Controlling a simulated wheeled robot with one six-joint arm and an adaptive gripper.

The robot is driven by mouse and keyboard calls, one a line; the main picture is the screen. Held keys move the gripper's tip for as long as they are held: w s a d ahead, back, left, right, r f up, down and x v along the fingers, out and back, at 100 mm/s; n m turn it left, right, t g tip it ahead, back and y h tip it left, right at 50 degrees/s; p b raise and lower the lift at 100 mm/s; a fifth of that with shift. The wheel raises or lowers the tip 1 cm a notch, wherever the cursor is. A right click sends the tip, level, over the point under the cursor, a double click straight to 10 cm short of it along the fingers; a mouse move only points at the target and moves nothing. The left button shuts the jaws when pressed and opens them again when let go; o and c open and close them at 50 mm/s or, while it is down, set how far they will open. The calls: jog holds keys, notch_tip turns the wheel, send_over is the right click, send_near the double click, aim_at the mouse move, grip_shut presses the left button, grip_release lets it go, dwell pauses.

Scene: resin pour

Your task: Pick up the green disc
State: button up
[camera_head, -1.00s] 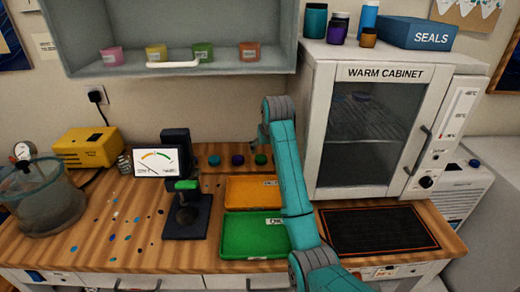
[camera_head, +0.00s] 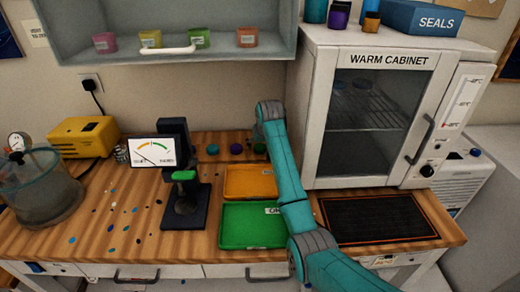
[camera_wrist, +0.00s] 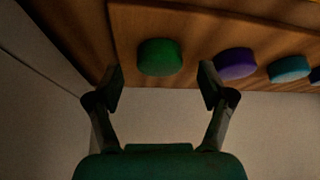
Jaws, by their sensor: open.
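The green disc (camera_head: 260,147) lies at the back of the wooden bench, at the right end of a row of discs and close beside my arm. In the wrist view the green disc (camera_wrist: 160,57) sits on the wood just beyond and between my fingertips. My gripper (camera_wrist: 160,82) is open and empty, with one finger to each side of the disc's line. The fingers do not appear to touch it. In the head view my gripper is hidden behind my arm.
A purple disc (camera_wrist: 236,64) and a teal disc (camera_wrist: 289,69) stand beside the green one. An orange tray (camera_head: 250,196) and a green tray (camera_head: 228,243) lie in front. The warm cabinet (camera_head: 314,120) stands to the right, and a shelf (camera_head: 180,66) hangs above.

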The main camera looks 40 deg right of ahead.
aim_at(260, 147)
jog(key=shift+w+d+f, duration=0.15)
jog(key=shift+w+f, duration=0.15)
jog(key=shift+f, duration=0.3)
jog(key=c, duration=1.2)
jog(key=shift+c, duration=0.2)
notch_tip(260, 147, up, 10)
